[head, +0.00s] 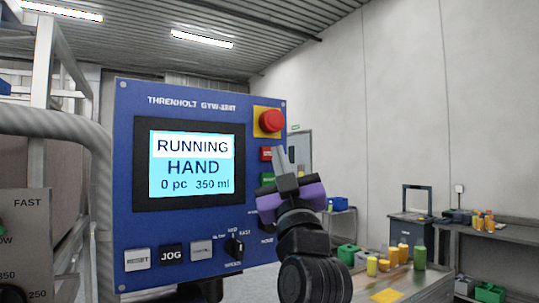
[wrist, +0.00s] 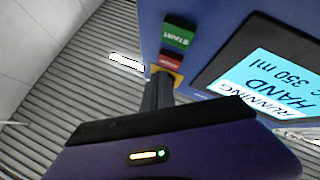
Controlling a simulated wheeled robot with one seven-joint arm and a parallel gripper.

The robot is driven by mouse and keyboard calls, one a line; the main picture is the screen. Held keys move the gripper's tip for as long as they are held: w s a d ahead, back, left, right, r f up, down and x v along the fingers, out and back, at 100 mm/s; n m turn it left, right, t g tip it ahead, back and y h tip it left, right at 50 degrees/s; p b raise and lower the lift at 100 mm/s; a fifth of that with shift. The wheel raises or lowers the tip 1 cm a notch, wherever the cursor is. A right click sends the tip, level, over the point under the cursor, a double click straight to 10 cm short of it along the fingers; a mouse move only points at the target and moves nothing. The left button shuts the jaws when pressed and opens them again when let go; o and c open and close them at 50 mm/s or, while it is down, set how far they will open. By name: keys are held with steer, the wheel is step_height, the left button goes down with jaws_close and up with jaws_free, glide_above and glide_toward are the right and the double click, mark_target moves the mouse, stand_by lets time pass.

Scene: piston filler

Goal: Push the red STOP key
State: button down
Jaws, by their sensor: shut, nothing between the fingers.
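The red STOP key (head: 266,154) is on the right side of the blue control panel (head: 190,113), under the red mushroom button (head: 270,121) on its yellow plate. In the wrist view the red key (wrist: 170,62) lies between the green START key (wrist: 178,36) and the yellow plate (wrist: 179,80). My gripper (head: 278,151) is shut and empty, its fingertips beside the red key in the head view. In the wrist view the fingertips (wrist: 160,78) overlap the yellow plate and hide the mushroom button. I cannot tell whether they touch anything.
The screen (head: 190,165) reads RUNNING, HAND, 0 pc, 350 ml. Below it are a JOG key (head: 172,254), other keys and a black selector knob (head: 235,247). A grey pipe (head: 90,135) stands left. A bench (head: 405,285) with bottles stands at the right.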

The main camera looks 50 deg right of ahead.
steer(key=shift+w+d, duration=0.15)
steer(key=shift+w, duration=0.25)
steer(key=shift+w+d, duration=0.1)
steer(key=shift+w, duration=0.3)
stand_by(0.8)
stand_by(0.3)
steer(key=shift+s+a, duration=0.2)
steer(key=shift+s, duration=0.6)
steer(key=shift+s+a+p, duration=0.15)
steer(key=shift+s+a, duration=0.1)
steer(key=shift+s, duration=0.55)
steer(key=shift+s+a+p, duration=0.15)
steer(key=shift+s+a, duration=0.05)
steer(key=shift+s, duration=0.65)
steer(key=shift+s+a+p, duration=0.15)
steer(key=shift+s+a, duration=0.1)
steer(key=shift+s, duration=0.55)
